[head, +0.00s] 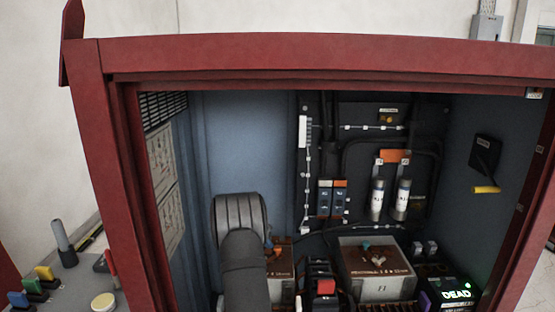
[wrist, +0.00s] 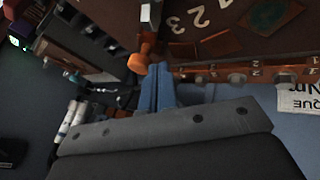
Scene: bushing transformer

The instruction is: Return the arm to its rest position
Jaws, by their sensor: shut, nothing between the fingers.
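My arm (head: 243,262) reaches into the red-framed cabinet (head: 300,55) from the bottom of the head view. The arm hides most of my gripper there. In the wrist view my gripper (wrist: 160,70) shows two blue fingers close together, shut with nothing between them. An orange knob (wrist: 140,62) is just left of the fingertips; I cannot tell if they touch it. The knob is on a brown panel (wrist: 225,25) with white numbers, and a row of terminals (wrist: 235,77) runs along its edge.
A transformer box (head: 375,285) stands right of my arm. Two white cylinders (head: 377,200) and an orange block (head: 394,156) are on the back wall. A tester reading DEAD (head: 456,294) is at lower right. The blue back panel (head: 245,140) above my arm is clear.

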